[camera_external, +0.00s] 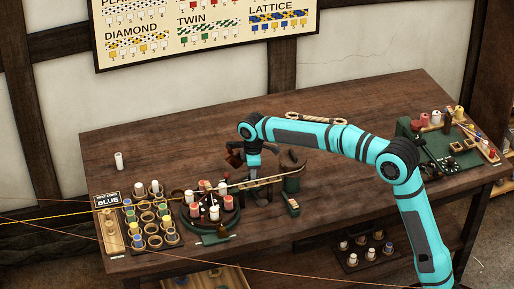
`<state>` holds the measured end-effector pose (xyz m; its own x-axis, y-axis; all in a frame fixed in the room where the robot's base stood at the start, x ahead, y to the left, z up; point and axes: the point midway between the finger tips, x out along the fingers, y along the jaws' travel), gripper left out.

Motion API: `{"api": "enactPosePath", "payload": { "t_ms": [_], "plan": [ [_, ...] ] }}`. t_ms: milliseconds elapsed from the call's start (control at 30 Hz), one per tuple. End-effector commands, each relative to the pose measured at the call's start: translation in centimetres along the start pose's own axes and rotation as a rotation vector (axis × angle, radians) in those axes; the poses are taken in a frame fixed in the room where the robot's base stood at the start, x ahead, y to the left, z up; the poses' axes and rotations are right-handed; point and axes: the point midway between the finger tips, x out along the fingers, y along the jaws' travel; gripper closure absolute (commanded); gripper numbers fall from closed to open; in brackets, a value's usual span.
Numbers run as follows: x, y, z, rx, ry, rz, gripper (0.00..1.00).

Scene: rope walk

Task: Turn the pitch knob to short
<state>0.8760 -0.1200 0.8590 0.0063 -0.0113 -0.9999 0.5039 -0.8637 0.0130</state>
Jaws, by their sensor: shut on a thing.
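A small braiding machine stands on the workbench (130,165), with a round dark carousel (203,222) of red and white bobbins and a green post (291,184) to its right. My gripper (254,178) points down between the carousel and the post, close behind the braid (265,182). It is shut on a small part there, which looks to be the pitch knob. The fingers and the machine's parts hide most of the knob, and its setting is too small to read.
A rack of colored bobbins (150,225) and a sign reading BLUE (107,199) stand at the left. A lone white bobbin (119,161) stands at the back left. A rope piece (316,118) lies behind my arm. A green station (452,150) fills the right end.

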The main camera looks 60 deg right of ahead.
Motion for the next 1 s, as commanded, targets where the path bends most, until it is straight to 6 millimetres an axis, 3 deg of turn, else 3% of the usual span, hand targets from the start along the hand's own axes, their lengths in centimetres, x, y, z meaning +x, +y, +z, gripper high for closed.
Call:
{"api": "enactPosePath", "payload": {
  "t_ms": [400,933,967,1000],
  "plan": [
    [-0.05,0.01,-0.04,0.188,-0.001,0.001,0.92],
    [-0.06,0.02,-0.05,0.214,-0.001,0.002,0.92],
    [-0.07,0.02,-0.05,0.214,-0.001,0.002,0.66],
    [-0.06,0.02,-0.05,0.214,-0.001,0.001,0.58]
  ]
}}
